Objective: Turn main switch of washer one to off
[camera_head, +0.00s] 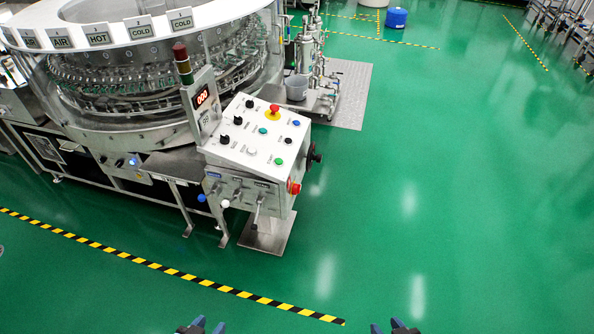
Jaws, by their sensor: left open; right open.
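The rotary washer (150,138) is a large round metal machine at the upper left with a white top ring. Its white control panel (258,140) has black knobs, coloured buttons and a red emergency button (272,112) on yellow. On the panel box's right side are a red round switch (294,186) and a black knob (316,155). I cannot tell which of these is the main switch, nor read its position. My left gripper (200,326) and my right gripper (394,328) show only at the bottom edge, open and empty, well apart from the panel.
A yellow-black floor stripe (170,270) runs between my grippers and the washer. Metal piping with a grey bucket (297,88) stands on a plate behind the panel. A blue drum (396,17) is far back. The green floor to the right is clear.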

